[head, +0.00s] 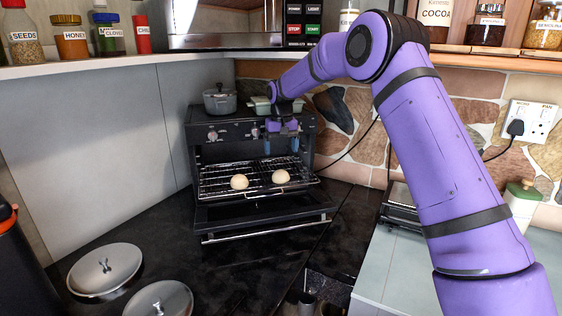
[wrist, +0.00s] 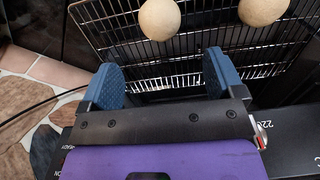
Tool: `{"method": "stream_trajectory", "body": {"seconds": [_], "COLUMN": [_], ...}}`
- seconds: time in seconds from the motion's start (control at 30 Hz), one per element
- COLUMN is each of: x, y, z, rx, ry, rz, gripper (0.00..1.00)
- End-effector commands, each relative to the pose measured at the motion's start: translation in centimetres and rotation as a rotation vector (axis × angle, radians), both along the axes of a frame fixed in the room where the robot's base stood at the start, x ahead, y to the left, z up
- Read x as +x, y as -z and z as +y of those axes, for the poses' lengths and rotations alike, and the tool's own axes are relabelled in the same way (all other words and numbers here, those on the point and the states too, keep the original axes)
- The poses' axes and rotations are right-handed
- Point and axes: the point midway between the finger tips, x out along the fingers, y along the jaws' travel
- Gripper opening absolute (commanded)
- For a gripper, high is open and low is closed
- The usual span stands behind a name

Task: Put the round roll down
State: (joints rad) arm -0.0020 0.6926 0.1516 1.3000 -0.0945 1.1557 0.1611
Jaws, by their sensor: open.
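Two pale round rolls lie apart on the wire oven rack (head: 215,186): a left roll (head: 239,182) and a right roll (head: 279,177) in the head view. They look alike, so I cannot tell which one the task names. The wrist view shows both at its top edge, one roll (wrist: 159,20) near the middle and another (wrist: 262,10) to the right. My gripper (head: 282,146) hangs at the oven's front, above the rear of the rack. In the wrist view its blue fingers (wrist: 162,82) are wide apart with nothing between them, clear of both rolls.
The oven door (head: 262,220) is folded down and the rack sticks out over it. A grey pot (head: 220,101) and a green dish (head: 261,106) stand on the oven top. Two metal lids (head: 105,270) lie on the dark counter at front left. A cable runs along the stone wall.

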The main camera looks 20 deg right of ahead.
Motion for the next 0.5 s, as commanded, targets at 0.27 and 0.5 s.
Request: {"method": "stream_trajectory", "body": {"seconds": [0.27, 0.5], "x": [0.0, -0.8], "y": [-1.8, -3.0], "z": [0.0, -0.1], "rx": [0.000, -0.002], "ry": [0.000, -0.002], "rz": [0.000, -0.011], "gripper": [0.87, 0.87]}}
